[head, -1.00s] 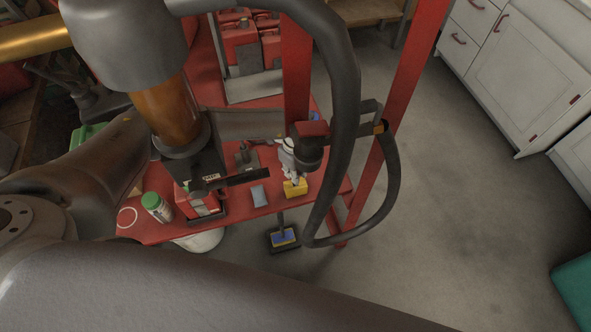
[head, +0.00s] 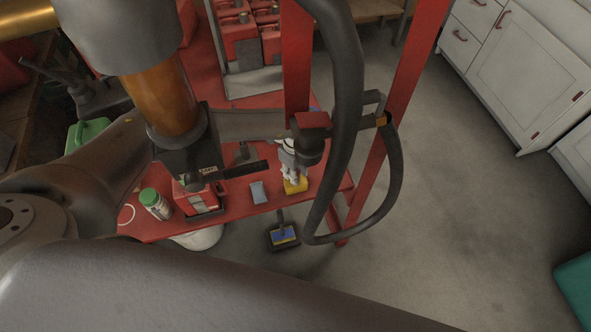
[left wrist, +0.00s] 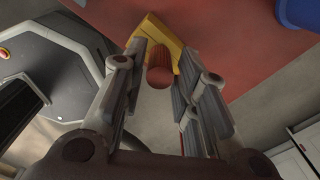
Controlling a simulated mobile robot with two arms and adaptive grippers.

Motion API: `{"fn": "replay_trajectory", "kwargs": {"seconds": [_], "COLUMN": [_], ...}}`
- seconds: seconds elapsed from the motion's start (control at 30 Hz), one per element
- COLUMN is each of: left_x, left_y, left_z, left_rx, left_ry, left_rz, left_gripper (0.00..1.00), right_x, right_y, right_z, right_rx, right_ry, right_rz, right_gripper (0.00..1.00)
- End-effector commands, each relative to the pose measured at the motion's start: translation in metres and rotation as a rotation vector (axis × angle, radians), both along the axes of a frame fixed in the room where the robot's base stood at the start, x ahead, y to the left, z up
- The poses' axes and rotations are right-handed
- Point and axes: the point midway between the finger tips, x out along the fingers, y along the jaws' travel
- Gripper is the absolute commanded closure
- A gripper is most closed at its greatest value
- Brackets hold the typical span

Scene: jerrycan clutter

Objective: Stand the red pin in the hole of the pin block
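My left gripper (head: 289,166) is low over the front right of the red table in the head view, right at the yellow pin block (head: 298,187). The left wrist view shows its two fingers (left wrist: 160,68) closed in on either side of the red pin (left wrist: 158,77), whose round end faces the camera. The yellow block (left wrist: 153,30) lies just beyond the pin. The pin is hidden in the head view, and the hole is hidden too. I cannot tell whether the pin's far end is in the hole. My right gripper is not in view.
A small grey-blue block (head: 258,192) lies left of the yellow block. A green-capped bottle (head: 155,203) and a red can (head: 200,201) stand further left. Red jerrycans (head: 239,40) fill a rack behind. A red post (head: 390,105) rises close on the right.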

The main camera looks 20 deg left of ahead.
Motion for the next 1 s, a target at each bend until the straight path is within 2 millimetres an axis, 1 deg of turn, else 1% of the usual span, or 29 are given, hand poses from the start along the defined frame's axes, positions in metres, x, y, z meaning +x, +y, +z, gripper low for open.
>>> {"fn": "replay_trajectory", "kwargs": {"seconds": [0.03,0.07,0.1,0.3,0.37,0.47,0.57,0.67,0.9,1.0], "left_x": [0.000,0.000,0.000,0.000,0.000,0.000,0.001,0.001,0.001,0.001], "left_y": [0.000,0.000,0.000,0.000,0.000,0.000,0.000,0.000,0.000,0.000], "left_z": [0.000,0.000,0.000,0.000,0.001,0.005,0.017,0.034,0.086,0.102], "left_rx": [0.000,0.000,0.000,0.000,0.000,-0.001,-0.002,-0.001,-0.001,0.000], "left_ry": [0.000,0.000,0.000,0.000,0.000,0.000,-0.001,-0.003,-0.003,-0.001], "left_rz": [0.000,0.000,0.000,0.000,0.000,0.000,0.000,-0.002,-0.001,-0.001], "left_gripper": [0.62,0.58,0.57,0.57,0.57,0.57,0.57,0.57,0.57,0.57], "right_x": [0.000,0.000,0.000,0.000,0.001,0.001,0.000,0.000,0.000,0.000], "right_y": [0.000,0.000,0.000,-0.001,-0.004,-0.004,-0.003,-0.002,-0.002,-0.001], "right_z": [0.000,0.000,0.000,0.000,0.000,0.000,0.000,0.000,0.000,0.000], "right_rx": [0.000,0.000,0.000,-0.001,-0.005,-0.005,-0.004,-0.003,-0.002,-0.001], "right_ry": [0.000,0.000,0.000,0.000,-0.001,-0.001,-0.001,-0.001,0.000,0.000], "right_rz": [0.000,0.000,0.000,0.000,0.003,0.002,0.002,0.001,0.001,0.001], "right_gripper": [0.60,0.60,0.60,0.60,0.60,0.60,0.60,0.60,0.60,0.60]}}
